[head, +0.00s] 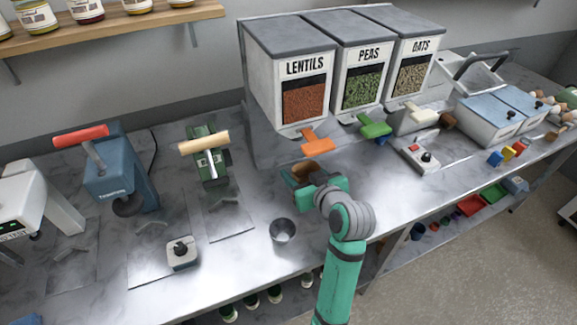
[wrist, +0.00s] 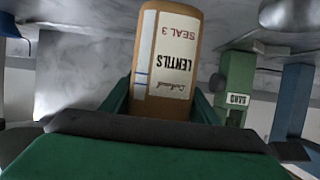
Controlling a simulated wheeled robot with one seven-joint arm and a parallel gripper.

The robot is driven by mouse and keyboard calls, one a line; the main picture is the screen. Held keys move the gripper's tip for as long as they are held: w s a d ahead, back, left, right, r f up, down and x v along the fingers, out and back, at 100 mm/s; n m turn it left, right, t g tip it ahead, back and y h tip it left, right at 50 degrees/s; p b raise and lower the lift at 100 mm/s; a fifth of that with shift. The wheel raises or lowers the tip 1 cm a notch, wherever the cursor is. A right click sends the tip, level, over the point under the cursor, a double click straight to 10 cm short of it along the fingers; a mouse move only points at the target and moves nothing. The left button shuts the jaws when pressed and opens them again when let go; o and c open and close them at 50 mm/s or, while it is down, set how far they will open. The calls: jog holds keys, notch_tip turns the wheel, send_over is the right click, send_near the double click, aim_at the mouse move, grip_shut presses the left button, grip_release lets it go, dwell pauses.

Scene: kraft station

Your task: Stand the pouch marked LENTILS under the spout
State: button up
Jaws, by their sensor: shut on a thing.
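The brown pouch (wrist: 186,70) has a white label reading LENTILS and SEAL 3. Its lettering is upside down in the wrist view. In the head view the pouch (head: 303,168) is a small brown shape, partly hidden by my gripper (head: 299,181). My gripper is shut on the pouch, with a green finger on each side of it in the wrist view (wrist: 160,108). The pouch is in front of and below the LENTILS bin (head: 291,98), near its orange spout lever (head: 317,141). I cannot tell whether the pouch touches the counter.
The PEAS bin (head: 361,89) and OATS bin (head: 411,76) stand to the right. A metal cup (head: 282,231) stands on the counter left of my arm. A green press (head: 208,160) with a wooden handle stands left. A small switch box (head: 419,157) lies right.

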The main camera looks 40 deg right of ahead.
jog(key=shift+f+x, duration=0.1)
jog(key=shift+x, duration=1.9)
jog(key=shift+f+x, duration=0.15)
jog(key=shift+x, duration=1.8)
jog(key=shift+s+f, duration=0.1)
jog(key=shift+f, duration=0.05)
jog(key=o, duration=1)
jog(key=shift+o, duration=0.2)
jog(key=shift+s+a+r, duration=0.1)
jog(key=shift+s+r, duration=0.1)
jog(key=shift+r, duration=0.05)
jog(key=v, duration=1.1)
jog(key=shift+s+r, duration=0.1)
jog(key=shift+s, duration=0.15)
